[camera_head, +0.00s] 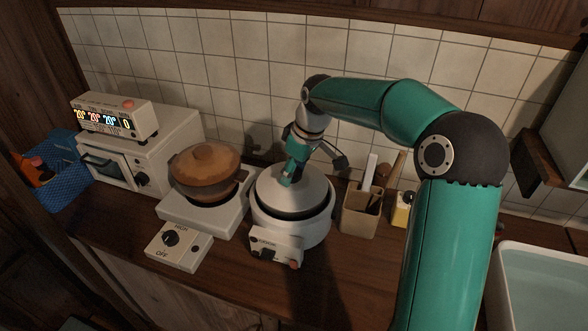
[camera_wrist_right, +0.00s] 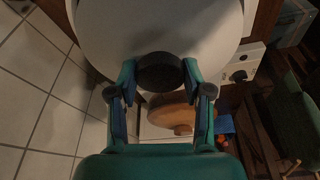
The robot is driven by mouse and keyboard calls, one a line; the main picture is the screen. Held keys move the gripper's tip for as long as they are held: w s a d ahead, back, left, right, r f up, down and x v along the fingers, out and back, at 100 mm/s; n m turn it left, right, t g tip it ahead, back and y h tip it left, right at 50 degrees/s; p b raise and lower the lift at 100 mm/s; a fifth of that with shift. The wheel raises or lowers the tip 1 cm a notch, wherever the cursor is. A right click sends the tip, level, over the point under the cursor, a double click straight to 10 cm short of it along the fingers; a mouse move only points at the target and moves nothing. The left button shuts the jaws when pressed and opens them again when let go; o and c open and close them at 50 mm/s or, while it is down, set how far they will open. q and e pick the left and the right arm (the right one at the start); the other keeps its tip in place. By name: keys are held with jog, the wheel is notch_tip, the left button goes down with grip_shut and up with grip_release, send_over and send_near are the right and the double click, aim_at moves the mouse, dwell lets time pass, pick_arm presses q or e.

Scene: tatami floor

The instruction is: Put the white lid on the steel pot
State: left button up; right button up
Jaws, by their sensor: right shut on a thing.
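The white lid (camera_head: 303,190) is a pale round disc over the mouth of the steel pot (camera_head: 312,231), a light round body with a control panel in front. A dark band shows between the lid's front edge and the pot's rim; I cannot tell whether they touch. My right gripper (camera_head: 287,178) comes down onto the middle of the lid. In the right wrist view, its two fingers (camera_wrist_right: 160,75) close on the lid's dark round knob, and the lid (camera_wrist_right: 150,25) fills the top. My left gripper is out of view.
A brown lidded pot (camera_head: 206,165) stands on a burner just left. A white oven (camera_head: 113,165) is farther left, with a blue basket (camera_head: 62,172). A utensil holder (camera_head: 359,215) and a small yellow item (camera_head: 401,212) stand right. A sink (camera_head: 545,260) is at far right.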

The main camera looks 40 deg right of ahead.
jog(key=shift+f, duration=0.1)
dwell(0.5)
jog(key=o, duration=1.3)
jog(key=shift+o, duration=0.2)
jog(key=v, duration=1.2)
jog(key=shift+f, duration=0.1)
